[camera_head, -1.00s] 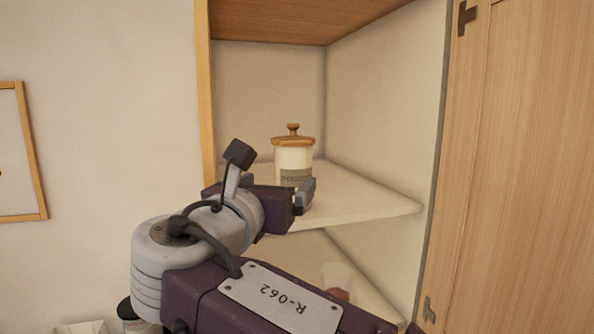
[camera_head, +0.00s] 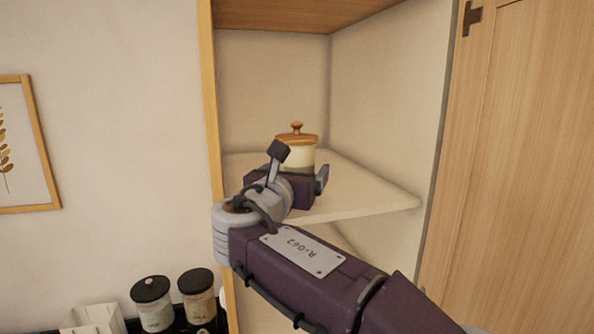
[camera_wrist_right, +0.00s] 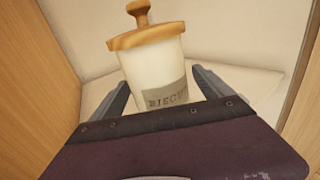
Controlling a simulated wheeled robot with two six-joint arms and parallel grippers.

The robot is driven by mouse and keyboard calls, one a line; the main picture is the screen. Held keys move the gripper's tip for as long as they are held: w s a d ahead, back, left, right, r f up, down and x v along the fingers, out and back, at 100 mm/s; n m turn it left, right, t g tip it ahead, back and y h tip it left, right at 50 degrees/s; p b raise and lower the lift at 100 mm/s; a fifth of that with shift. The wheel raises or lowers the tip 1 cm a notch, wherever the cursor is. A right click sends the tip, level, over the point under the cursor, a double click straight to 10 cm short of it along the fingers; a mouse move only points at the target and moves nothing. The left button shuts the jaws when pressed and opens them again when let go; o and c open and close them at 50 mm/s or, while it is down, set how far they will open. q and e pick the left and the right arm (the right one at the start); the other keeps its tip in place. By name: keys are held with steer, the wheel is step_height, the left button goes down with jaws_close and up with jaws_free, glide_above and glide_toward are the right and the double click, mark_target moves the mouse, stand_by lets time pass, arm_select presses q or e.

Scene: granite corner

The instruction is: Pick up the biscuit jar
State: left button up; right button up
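The biscuit jar (camera_head: 298,157) is cream with a wooden lid and knob. It stands upright on the cupboard shelf, its lower part hidden behind my right gripper (camera_head: 296,182) in the head view. In the right wrist view the jar (camera_wrist_right: 155,72) shows part of a grey label and stands between the two fingers of the right gripper (camera_wrist_right: 160,88). The fingers are open, one on each side, with a visible gap at least on the left. My left gripper is not in view.
The cream shelf (camera_head: 365,192) has free room right of the jar. An open wooden door (camera_head: 515,170) stands at the right, and the cupboard's side edge (camera_head: 211,110) at the left. Two black-lidded canisters (camera_head: 155,312) (camera_head: 200,305) stand below left, beside a white box (camera_head: 95,322).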

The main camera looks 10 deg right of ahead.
mark_target(294, 152)
jaws_close()
steer(key=shift+r, duration=0.15)
step_height(294, 152, up, 4)
steer(key=shift+s+r, duration=0.1)
steer(key=shift+s, duration=0.05)
steer(key=s+d+r, duration=0.1)
steer(key=s+r, duration=0.2)
steer(key=s, duration=0.2)
steer(key=s+d+r+b, duration=0.1)
steer(key=s+d+r, duration=0.1)
steer(key=s, duration=0.4)
steer(key=shift+r, duration=0.8)
